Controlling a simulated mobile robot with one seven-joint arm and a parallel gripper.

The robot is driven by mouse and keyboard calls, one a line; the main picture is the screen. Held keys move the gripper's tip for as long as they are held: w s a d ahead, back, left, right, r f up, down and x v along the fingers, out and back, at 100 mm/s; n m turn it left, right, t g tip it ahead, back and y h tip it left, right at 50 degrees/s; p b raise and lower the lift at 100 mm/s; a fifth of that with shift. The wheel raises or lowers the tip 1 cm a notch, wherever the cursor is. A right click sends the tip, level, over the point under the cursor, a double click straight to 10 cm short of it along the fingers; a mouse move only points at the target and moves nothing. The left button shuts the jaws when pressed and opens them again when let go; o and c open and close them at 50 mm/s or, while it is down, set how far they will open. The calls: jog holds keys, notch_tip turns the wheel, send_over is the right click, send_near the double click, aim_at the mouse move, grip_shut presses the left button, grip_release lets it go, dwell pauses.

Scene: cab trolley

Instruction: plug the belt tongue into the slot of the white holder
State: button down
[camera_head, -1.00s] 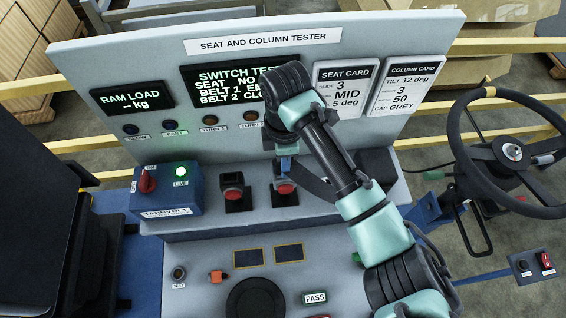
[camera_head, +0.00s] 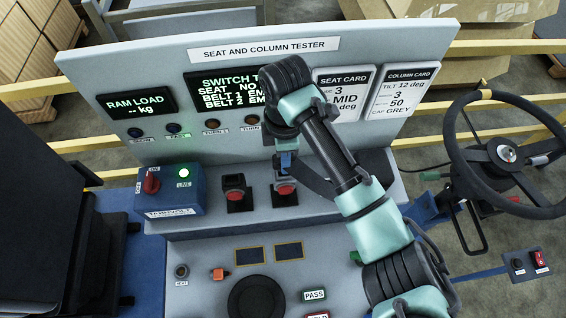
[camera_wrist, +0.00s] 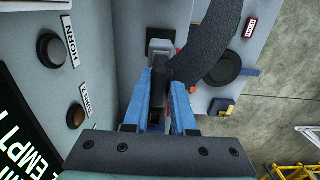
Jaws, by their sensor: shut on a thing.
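My gripper (camera_head: 287,160) is above the right-hand red-topped buckle (camera_head: 285,190) on the panel's ledge. In the wrist view its blue fingers (camera_wrist: 168,85) are shut on the dark end of the belt, where the tongue is. The black belt strap (camera_wrist: 212,40) curves away up and right from the fingers, and it also shows in the head view (camera_head: 318,181). Beyond the fingertips is a pale grey block (camera_wrist: 161,34) with a dark part. I cannot tell the white holder or its slot for sure.
A second red-topped buckle (camera_head: 235,192) stands to the left, beside a blue switch box (camera_head: 169,188). The upright tester panel (camera_head: 350,50) is close behind my gripper. A steering wheel (camera_head: 508,153) is at right. The lower ledge has buttons and a dark round disc (camera_head: 257,299).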

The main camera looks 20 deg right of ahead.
jog(key=shift+r+p, duration=1.25)
jog(key=shift+r, duration=0.35)
